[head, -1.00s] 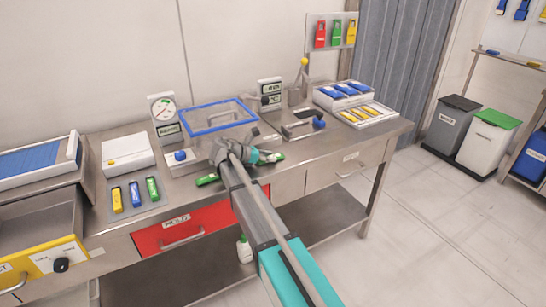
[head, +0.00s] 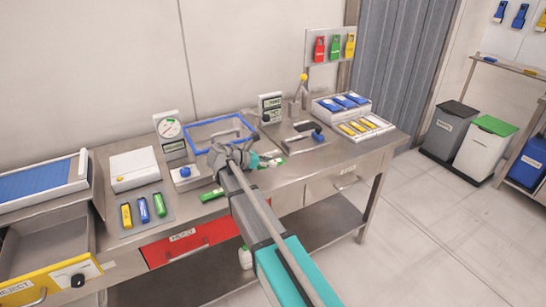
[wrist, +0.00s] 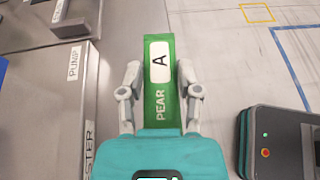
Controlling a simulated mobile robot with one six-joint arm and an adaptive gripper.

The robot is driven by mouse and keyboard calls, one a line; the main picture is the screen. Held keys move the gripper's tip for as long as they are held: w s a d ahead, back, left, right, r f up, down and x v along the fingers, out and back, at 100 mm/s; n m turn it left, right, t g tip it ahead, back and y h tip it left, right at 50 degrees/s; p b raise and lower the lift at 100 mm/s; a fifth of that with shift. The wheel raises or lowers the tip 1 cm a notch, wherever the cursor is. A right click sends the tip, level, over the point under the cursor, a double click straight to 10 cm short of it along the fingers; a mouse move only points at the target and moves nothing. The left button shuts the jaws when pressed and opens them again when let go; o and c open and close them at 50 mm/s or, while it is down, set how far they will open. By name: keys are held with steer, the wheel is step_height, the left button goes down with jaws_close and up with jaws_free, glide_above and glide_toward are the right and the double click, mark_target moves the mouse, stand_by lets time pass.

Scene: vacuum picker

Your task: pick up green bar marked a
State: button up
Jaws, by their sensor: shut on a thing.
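The green bar (wrist: 159,60), with a white patch marked A and the word PEAR, stands between the two grey fingers of my gripper (wrist: 160,82) in the wrist view. The fingers are shut on its sides, and the A end sticks out past them.
A blue-rimmed clear bin (head: 222,123) stands behind my gripper. A tray with yellow, blue and green bars (head: 144,208) lies to the left. White racks of blue and yellow pieces (head: 366,126) are at right.

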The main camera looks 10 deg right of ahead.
steer(key=s+a+r+p, duration=0.1)
steer(key=s+r+p, duration=0.2)
steer(key=s, duration=0.6)
steer(key=shift+a+r+p, duration=0.3)
steer(key=shift+r, duration=0.4)
steer(key=shift+s, duration=0.1)
steer(key=shift+s, duration=0.15)
steer(key=shift+a, duration=0.1)
